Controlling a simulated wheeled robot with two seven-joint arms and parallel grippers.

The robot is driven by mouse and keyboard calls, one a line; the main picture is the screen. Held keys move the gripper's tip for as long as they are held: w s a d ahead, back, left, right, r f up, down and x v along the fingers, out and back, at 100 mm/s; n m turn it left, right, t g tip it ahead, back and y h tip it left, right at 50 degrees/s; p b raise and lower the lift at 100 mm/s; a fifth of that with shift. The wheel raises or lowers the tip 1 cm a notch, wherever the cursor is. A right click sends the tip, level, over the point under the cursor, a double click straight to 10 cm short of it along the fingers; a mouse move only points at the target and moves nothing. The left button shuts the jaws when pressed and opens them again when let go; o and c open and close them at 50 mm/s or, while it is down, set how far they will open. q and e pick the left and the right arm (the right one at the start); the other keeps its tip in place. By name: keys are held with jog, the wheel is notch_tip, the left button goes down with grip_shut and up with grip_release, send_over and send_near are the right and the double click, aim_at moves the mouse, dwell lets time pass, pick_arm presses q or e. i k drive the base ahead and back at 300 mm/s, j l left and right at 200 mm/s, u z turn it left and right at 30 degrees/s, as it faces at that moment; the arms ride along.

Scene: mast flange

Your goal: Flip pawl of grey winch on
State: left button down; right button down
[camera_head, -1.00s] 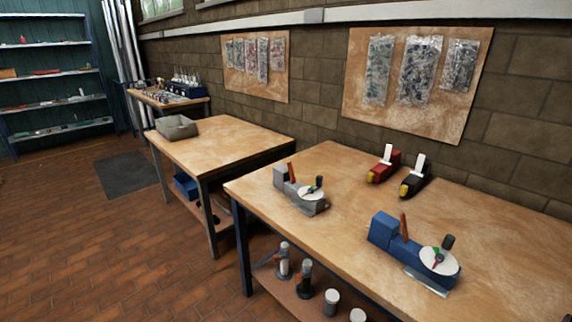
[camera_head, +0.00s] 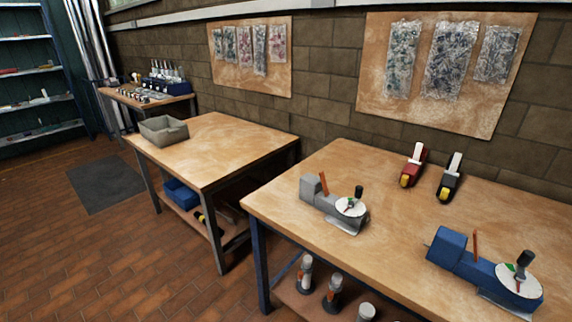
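The grey winch (camera_head: 322,202) stands on the near wooden table, toward its left front edge. It has a grey block body, a white round disc (camera_head: 351,207) with a black knob (camera_head: 358,191), and a small green and red mark on the disc. An orange-red lever (camera_head: 324,184), which may be the pawl, stands up from the body, slightly tilted. Whether it touches the disc is too small to tell. Neither of my grippers is in view.
A similar blue winch (camera_head: 468,262) stands to the right on the same table (camera_head: 400,222). A red device (camera_head: 413,166) and a black device (camera_head: 449,179) sit behind. A second table (camera_head: 225,150) with a grey bin (camera_head: 163,130) is at left. Brick floor (camera_head: 110,255) is free in front.

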aim_at(324, 185)
jog(key=i+j, duration=0.2)
jog(key=j, duration=0.15)
jog(key=i+j, duration=0.2)
jog(key=j, duration=0.15)
jog(key=i+j+z, duration=0.1)
jog(key=j, duration=0.25)
jog(key=i+j, duration=0.25)
jog(key=j, duration=0.15)
jog(key=i+j, duration=0.2)
jog(key=j, duration=0.15)
jog(key=z, duration=0.05)
